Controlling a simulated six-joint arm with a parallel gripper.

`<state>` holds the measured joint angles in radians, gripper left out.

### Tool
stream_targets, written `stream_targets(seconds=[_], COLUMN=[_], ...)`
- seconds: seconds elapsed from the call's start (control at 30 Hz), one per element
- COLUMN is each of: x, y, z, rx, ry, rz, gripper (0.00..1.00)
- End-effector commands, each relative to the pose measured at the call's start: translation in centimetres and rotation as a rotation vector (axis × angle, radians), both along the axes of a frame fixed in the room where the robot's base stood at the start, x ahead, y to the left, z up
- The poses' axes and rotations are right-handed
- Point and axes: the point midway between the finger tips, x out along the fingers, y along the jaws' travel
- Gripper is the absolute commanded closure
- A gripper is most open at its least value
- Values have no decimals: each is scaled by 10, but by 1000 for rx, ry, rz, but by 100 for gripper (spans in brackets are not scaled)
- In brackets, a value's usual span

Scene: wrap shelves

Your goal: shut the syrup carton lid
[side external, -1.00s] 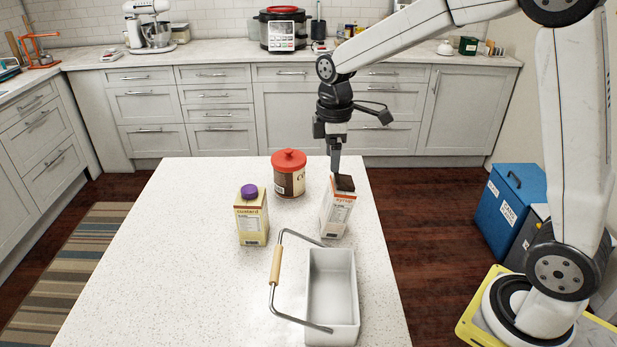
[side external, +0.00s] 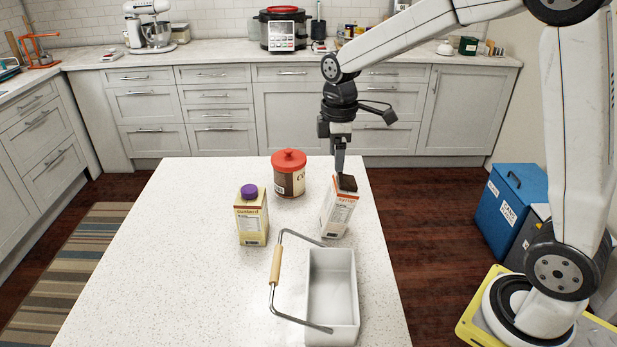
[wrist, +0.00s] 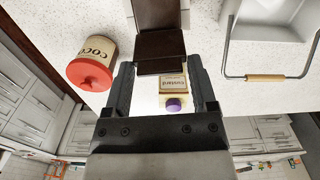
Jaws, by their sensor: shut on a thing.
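The syrup carton (side external: 340,211), white with an orange band, stands on the white table, leaning a little to the right in the side view. Its dark brown lid (side external: 347,183) shows at its top. My gripper (side external: 340,172) points down at the lid. In the wrist view the dark brown lid (wrist: 160,52) lies between the two fingers of my gripper (wrist: 161,82), and they are shut on it. The fingers and arm hide part of the lid in the side view, so its exact angle is unclear.
A custard carton (side external: 251,215) with a purple cap stands left of the syrup carton. A red-lidded cocoa tin (side external: 289,176) stands behind. A white basket (side external: 345,330) with a wooden handle (side external: 276,265) sits close in front. The table's left side is clear.

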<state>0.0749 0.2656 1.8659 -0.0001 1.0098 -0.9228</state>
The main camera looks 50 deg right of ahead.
Motion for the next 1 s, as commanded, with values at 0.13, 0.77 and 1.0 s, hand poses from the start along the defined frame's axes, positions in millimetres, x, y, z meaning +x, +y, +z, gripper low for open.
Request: stream_targets(seconds=[0.13, 0.77, 1.0], x=[-1, -4, -4], y=[-1, -5, -5], z=[0, 1, 1], rx=[-1, 0, 0], ry=[1, 0, 0], rz=[0, -1, 0], gripper=[38, 38, 38])
